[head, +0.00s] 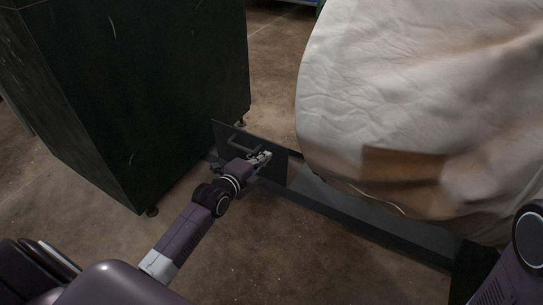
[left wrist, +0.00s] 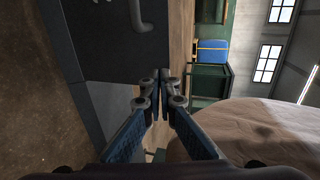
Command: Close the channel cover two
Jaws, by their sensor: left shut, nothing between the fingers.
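A dark flat cover panel (head: 278,170) with a bar handle (head: 243,141) stands raised at the left end of a long dark channel (head: 370,222). In the left wrist view the panel (left wrist: 95,40) fills the upper left, with its handle (left wrist: 142,14) at the top edge. My left gripper (head: 267,156) is in front of the panel, to the right of the handle and not around it. It is shut and empty; its fingertips (left wrist: 160,80) meet near the panel's edge. I cannot tell whether they touch the panel. My right gripper is not in view.
A big pale bulk bag (head: 400,90) hangs over the channel on the right and also shows in the left wrist view (left wrist: 270,125). A tall dark cabinet (head: 140,90) stands at the left. Bare concrete floor (head: 290,255) lies in front of the channel.

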